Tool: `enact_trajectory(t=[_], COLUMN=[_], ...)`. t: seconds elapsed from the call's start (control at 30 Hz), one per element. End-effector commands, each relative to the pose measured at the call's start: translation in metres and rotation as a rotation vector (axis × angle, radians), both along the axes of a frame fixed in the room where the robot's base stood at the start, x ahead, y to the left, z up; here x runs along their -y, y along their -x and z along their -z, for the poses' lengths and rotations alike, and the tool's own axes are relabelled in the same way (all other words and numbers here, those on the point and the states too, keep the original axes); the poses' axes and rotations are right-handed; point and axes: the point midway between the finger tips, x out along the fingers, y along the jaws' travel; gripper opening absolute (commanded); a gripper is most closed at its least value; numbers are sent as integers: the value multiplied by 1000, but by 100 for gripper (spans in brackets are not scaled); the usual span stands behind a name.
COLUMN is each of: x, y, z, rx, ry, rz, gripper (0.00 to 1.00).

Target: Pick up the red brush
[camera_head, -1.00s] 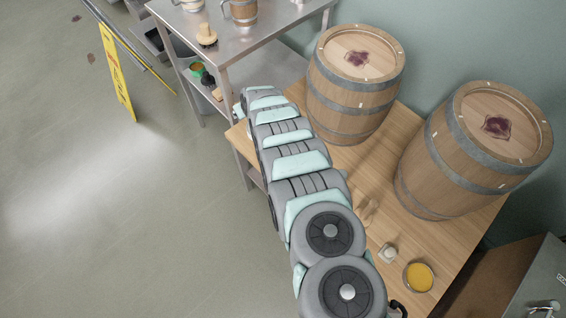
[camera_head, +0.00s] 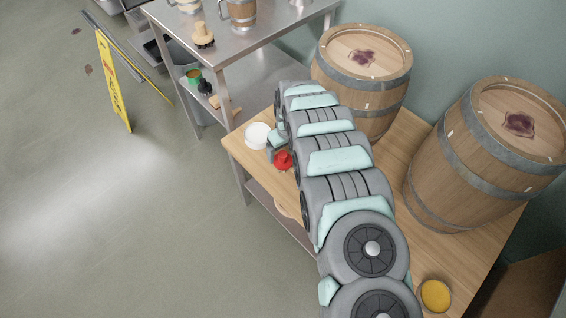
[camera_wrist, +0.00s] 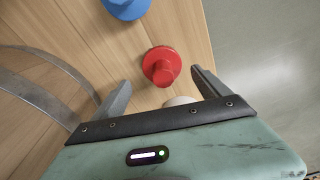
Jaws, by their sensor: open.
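The red brush (camera_head: 284,160) stands on the wooden table, at its left edge in the head view, partly covered by my arm. In the wrist view the red brush (camera_wrist: 162,66) shows from above as a round red base with a narrower red handle. My gripper (camera_wrist: 160,80) is open and empty. Its two fingers lie to the left and right of the brush, whose base sits around and just beyond the fingertips. I see no contact. In the head view only a bit of my gripper (camera_head: 272,150) shows beside the brush.
A blue object (camera_wrist: 126,8) stands farther along the table. A pale round thing (camera_wrist: 180,101) is partly hidden by my gripper. A white round dish (camera_head: 258,136) sits at the table edge. Two barrels (camera_head: 362,80) (camera_head: 490,150) crowd the right side. Open floor lies left.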

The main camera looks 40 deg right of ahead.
Motion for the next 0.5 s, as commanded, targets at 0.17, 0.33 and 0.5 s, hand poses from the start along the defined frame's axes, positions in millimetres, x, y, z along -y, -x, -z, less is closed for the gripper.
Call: enact_trajectory(t=[0.17,0.33,0.5], x=[-1,-5,-4], y=[-1,-4,-7], z=[16,41,52], rx=[0,1,4], ry=[0,0,2], rz=[2,-1,1], gripper=[86,86,86])
